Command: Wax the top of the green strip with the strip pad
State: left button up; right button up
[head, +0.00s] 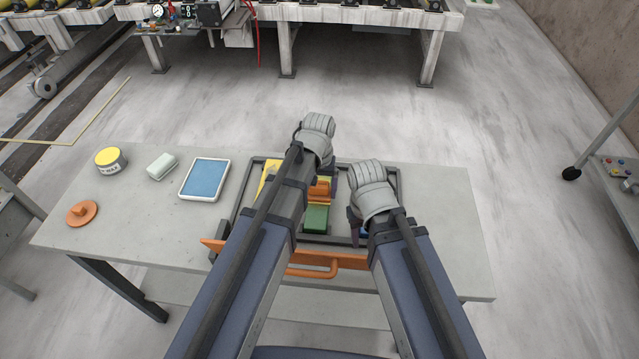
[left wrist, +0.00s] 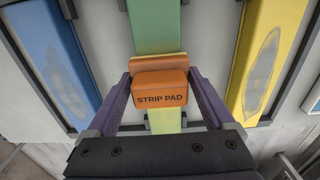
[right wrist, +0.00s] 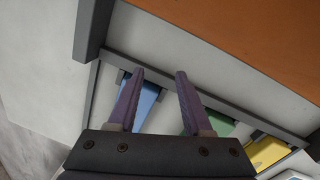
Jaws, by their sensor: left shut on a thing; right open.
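The strip pad (head: 320,189) is an orange block; its label reads STRIP PAD in the left wrist view (left wrist: 161,92), with a tan layer along its edge. My left gripper (left wrist: 162,84) is shut on its sides and holds it over the green strip (head: 316,219). Whether pad and strip touch is unclear. In the left wrist view the green strip (left wrist: 160,28) runs beneath the pad, darker above it and paler yellow-green below; the pad hides its middle. My right gripper (right wrist: 157,82) is open and empty near the ends of the blue strip (right wrist: 147,108) and green strip.
A yellow strip (left wrist: 268,55) and the blue strip flank the green one, each with a grey oval patch. An orange handle bar (head: 312,270) lies along the front. Left on the table (head: 140,223) are a yellow-lidded tin (head: 110,161), white block (head: 162,166), blue-topped tray (head: 205,179) and orange disc (head: 82,213).

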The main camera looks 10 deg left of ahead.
aim_at(316, 219)
pick_arm(q)
jog(key=shift+s, duration=0.2)
jog(key=shift+s+f, duration=0.1)
jog(key=shift+s, duration=1.45)
pick_arm(e)
jog(key=shift+f, duration=0.1)
pick_arm(q)
jog(key=shift+s, duration=0.1)
jog(key=shift+s, duration=1.7)
pick_arm(e)
jog(key=shift+r, duration=0.2)
pick_arm(q)
notch_tip(316, 219, up, 6)
jog(key=p, duration=0.6)
pick_arm(e)
notch_tip(316, 219, up, 6)
jog(key=shift+f, duration=0.1)
pick_arm(q)
jog(key=shift+w, duration=0.1)
